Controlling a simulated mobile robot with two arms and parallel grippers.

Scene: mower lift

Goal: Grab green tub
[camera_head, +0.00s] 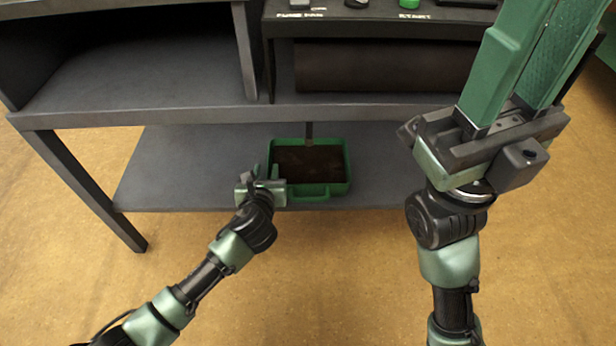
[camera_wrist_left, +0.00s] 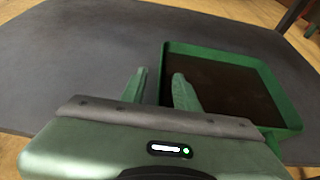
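The green tub (camera_head: 334,188) sits on the lower grey shelf, with dark brown contents and a handle loop at its front. It also shows in the left wrist view (camera_wrist_left: 222,53). My left gripper (camera_head: 262,180) is at the tub's front left corner. In the left wrist view its two fingers (camera_wrist_left: 160,82) are apart, with the tub's left wall appearing between them; I cannot tell whether they touch it. My right gripper (camera_head: 563,20) is raised close to the camera at the upper right, fingers pointing up and apart, with nothing seen between them.
The lower shelf (camera_head: 160,175) is bare to the left of the tub. The bench's upper deck (camera_head: 150,90) overhangs it, and a bench leg (camera_head: 90,190) stands at the left. A thin dark post (camera_head: 309,131) hangs at the tub's back edge. The floor (camera_head: 330,280) in front is clear.

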